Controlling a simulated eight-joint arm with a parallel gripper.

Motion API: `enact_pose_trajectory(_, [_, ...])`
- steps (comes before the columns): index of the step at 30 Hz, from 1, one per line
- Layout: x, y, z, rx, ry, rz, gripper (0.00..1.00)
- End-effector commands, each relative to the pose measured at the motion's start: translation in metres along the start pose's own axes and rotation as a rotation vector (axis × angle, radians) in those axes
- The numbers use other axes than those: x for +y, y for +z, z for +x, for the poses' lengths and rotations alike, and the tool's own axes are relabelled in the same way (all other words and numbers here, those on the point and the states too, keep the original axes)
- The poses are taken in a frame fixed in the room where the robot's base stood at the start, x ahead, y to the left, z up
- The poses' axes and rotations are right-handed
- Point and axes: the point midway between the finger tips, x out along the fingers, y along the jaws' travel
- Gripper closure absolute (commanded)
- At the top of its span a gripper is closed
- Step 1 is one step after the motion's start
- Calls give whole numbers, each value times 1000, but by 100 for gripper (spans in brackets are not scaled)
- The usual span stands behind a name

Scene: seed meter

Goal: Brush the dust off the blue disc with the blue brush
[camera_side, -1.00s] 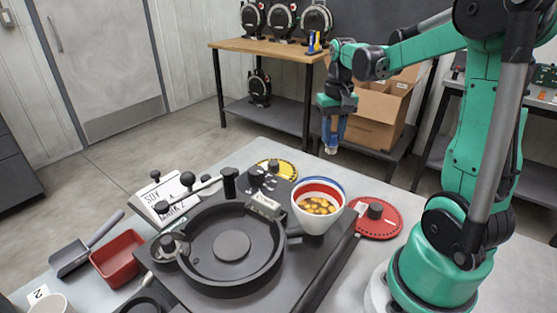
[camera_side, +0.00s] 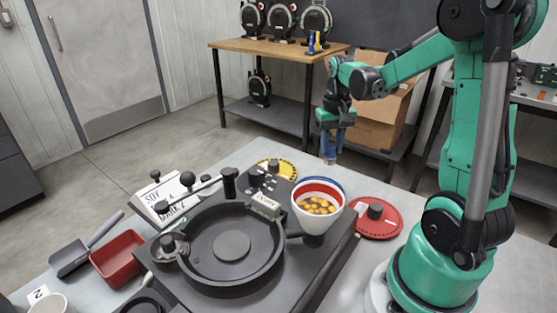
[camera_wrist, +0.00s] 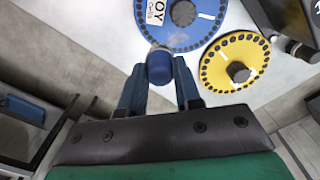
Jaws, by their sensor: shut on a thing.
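My gripper (camera_side: 331,140) is shut on the blue brush (camera_wrist: 158,68), whose rounded blue end shows between the two fingers in the wrist view. In the side view the brush's pale lower end (camera_side: 328,160) points down, in the air above the table's far edge. The blue disc (camera_wrist: 203,32) lies flat at the top of the wrist view, partly cut off, with a dark knob and a white label at its left. The brush end overlaps its near edge in that view. A blue arc behind the hopper in the side view may be this disc.
A yellow disc (camera_wrist: 219,71) lies beside the blue one. A red disc (camera_side: 391,227) lies right of the black seed meter (camera_side: 300,275). A red tray (camera_side: 117,262) and a scoop (camera_side: 70,262) lie at left.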

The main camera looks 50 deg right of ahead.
Motion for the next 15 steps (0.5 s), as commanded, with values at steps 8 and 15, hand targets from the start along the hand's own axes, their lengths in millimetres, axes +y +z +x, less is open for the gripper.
enact_pose_trajectory(8, [0,0,26,0,0,0,100])
enact_pose_trajectory(15, [0,-1,54,0,0,0,100])
